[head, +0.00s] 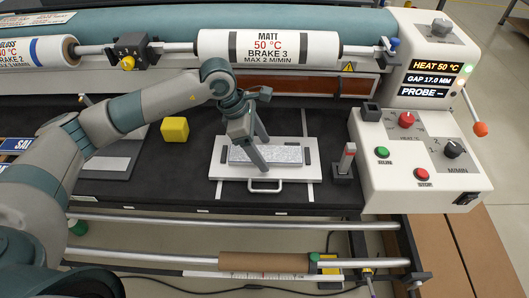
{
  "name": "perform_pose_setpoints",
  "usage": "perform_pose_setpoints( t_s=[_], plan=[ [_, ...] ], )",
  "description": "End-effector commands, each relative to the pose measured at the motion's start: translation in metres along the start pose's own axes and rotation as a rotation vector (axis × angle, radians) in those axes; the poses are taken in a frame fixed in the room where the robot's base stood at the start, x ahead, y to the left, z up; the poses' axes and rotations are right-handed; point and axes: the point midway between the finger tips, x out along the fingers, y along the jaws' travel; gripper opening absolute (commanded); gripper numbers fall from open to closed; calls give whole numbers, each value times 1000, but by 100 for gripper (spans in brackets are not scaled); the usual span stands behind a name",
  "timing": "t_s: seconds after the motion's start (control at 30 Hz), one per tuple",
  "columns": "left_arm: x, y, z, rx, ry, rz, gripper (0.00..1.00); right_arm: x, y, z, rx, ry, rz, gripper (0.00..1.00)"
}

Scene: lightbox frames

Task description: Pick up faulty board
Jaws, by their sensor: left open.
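A flat grey speckled board (286,155) lies on a white carrier plate (225,172) with a front handle, on the black bed in the middle of the head view. My left gripper (265,156) is open, its fingers pointing down over the board's left-middle part. The fingers hide a little of the board, and I cannot tell whether the tips touch it. Another grey flat panel (112,163) lies to the left, partly covered by my left arm. My right gripper is not in view.
A yellow block (174,130) stands left of the carrier. A small lever post (346,163) and the control box (420,150) stand to the right. The MATT roller (270,48) runs behind. A brown roll (265,262) lies in front below the bed.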

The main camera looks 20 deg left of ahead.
Motion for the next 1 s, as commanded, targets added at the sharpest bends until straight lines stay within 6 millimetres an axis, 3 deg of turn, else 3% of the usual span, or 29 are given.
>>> perform_pose_setpoints(
  t_s=[0.47, 0.67, 1.0],
  plan=[
    [1, 0, 0, 0, 1, 0, 70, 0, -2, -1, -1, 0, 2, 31],
    [1, 0, 0, 0, 1, 0, 25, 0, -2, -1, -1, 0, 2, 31],
    [-1, 0, 0, 0, 0, 1, 24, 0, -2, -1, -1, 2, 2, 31]
  ],
)
